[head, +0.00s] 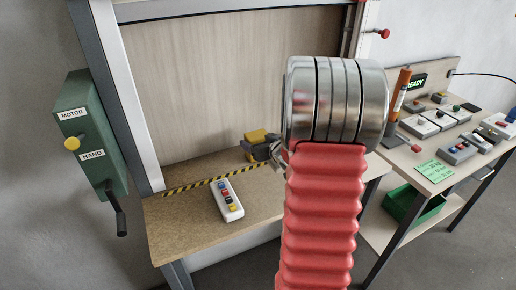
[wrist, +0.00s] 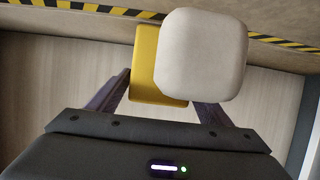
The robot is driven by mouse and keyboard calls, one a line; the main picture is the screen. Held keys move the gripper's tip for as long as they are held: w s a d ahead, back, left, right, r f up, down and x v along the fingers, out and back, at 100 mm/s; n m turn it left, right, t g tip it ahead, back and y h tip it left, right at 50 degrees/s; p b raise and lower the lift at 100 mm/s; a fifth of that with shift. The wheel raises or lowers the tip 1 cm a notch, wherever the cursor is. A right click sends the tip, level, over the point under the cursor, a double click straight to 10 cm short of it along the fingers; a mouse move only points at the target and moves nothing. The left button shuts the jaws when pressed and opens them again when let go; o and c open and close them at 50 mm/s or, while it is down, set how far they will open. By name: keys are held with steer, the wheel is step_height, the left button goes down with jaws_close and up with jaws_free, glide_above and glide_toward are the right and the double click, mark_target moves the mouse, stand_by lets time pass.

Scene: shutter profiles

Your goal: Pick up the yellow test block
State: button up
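The yellow test block (wrist: 146,66) is between the two dark fingers of my gripper (wrist: 158,88) in the wrist view. The left fingertip meets the block's left edge. The right fingertip is partly hidden by a pale, rounded, square-faced thing (wrist: 202,55), which also covers the block's right part. I cannot tell what that pale thing is. In the head view, the yellow block (head: 256,135) shows small at my dark gripper (head: 258,149), above the back of the wooden bench. My red, ribbed arm hides part of the gripper there.
A white button pendant (head: 227,199) lies on the bench (head: 180,227), in front of yellow-black tape (head: 208,182). A wooden shutter (head: 230,75) stands behind. A green motor box (head: 90,135) with a crank is at left. A side table (head: 395,153) with several devices is at right.

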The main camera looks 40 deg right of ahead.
steer(key=c, duration=0.8)
steer(key=shift+r, duration=0.1)
steer(key=shift+c, duration=0.2)
step_height(320, 180, up, 10)
steer(key=shift+f, duration=0.1)
stand_by(0.5)
